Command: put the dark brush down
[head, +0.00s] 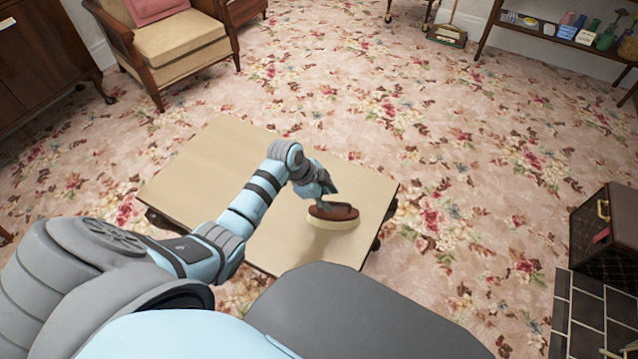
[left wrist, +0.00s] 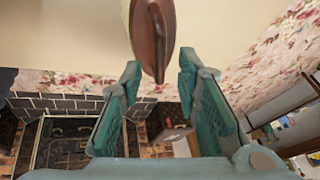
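The dark brush (head: 334,212) has a reddish-brown back and pale bristles facing down. It is at the right part of the low table (head: 200,165), but I cannot tell whether the bristles touch the top. My left gripper (head: 322,197) is right at the brush, reaching down from the upper left. In the left wrist view, the brush (left wrist: 153,35) shows beyond the fingertips, with its narrow end pointing between them. The left gripper (left wrist: 160,72) is open there, with a gap on each side of the brush's end. My right gripper is out of view.
Most of the tabletop to the left is bare. Flowered carpet surrounds the table. An armchair (head: 175,45) stands at the upper left, a dark case (head: 605,230) at the right by black tiles, and a shelf with small items (head: 565,32) at the upper right.

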